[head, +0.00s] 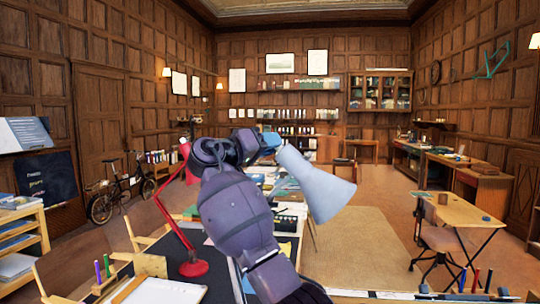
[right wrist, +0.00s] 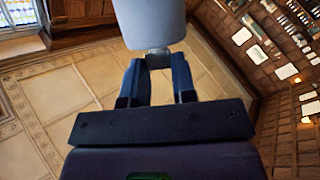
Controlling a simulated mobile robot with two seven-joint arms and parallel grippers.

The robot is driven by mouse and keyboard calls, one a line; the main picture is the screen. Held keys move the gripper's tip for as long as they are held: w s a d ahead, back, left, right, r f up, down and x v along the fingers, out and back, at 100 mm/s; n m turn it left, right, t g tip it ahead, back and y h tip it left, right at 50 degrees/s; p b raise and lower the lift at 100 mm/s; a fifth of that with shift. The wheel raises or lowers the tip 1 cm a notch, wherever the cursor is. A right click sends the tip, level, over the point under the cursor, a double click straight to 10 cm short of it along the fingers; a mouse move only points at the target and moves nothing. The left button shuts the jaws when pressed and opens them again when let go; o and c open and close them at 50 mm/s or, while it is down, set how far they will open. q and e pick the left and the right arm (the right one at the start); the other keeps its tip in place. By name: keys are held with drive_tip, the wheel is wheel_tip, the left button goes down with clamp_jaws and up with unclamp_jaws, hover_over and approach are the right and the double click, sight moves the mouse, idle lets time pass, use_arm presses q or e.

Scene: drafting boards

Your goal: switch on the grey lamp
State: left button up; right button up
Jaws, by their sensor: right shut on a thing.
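The grey lamp shows as a pale blue-grey cone-shaped shade (head: 318,187), tilted with its wide end down to the right. My right gripper (head: 270,143) is at the shade's narrow top end. In the right wrist view the shade (right wrist: 150,20) rises beyond the fingers, and my right gripper (right wrist: 158,68) is shut on the small grey piece (right wrist: 158,57) at its narrow end. No glow shows from the shade. The lamp's stem and base are hidden or cannot be made out behind my arm. My left gripper is out of view.
A red lamp (head: 193,267) stands on the dark desk to the left of my arm. A clipboard with paper (head: 160,291) and pen holders lie near the front. Papers and books cover the boards behind. Open floor (head: 355,245) lies to the right, before a small wooden desk (head: 462,211).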

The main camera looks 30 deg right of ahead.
drive_tip(key=m+g+b, duration=0.2)
drive_tip(key=m+g+h+b, duration=0.1)
drive_tip(key=m+g+b, duration=0.1)
drive_tip(key=m+g, duration=0.1)
drive_tip(key=m+g+h+b, duration=0.1)
drive_tip(key=m+g+b, duration=0.1)
drive_tip(key=g, duration=0.1)
drive_tip(key=shift+w+f+m+b, duration=0.2)
drive_tip(key=shift+w+m+b, duration=0.1)
drive_tip(key=shift+m, duration=0.1)
drive_tip(key=o, duration=0.9)
use_arm(q)
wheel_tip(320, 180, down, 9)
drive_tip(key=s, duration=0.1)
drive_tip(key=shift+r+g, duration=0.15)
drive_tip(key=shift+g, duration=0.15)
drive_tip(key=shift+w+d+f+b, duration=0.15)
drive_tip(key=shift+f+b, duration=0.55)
drive_tip(key=shift+b, duration=0.35)
use_arm(e)
drive_tip(key=v, duration=1)
drive_tip(key=shift+w+a+f, duration=0.1)
drive_tip(key=shift+a+f, duration=0.1)
drive_tip(key=shift+a, duration=0.1)
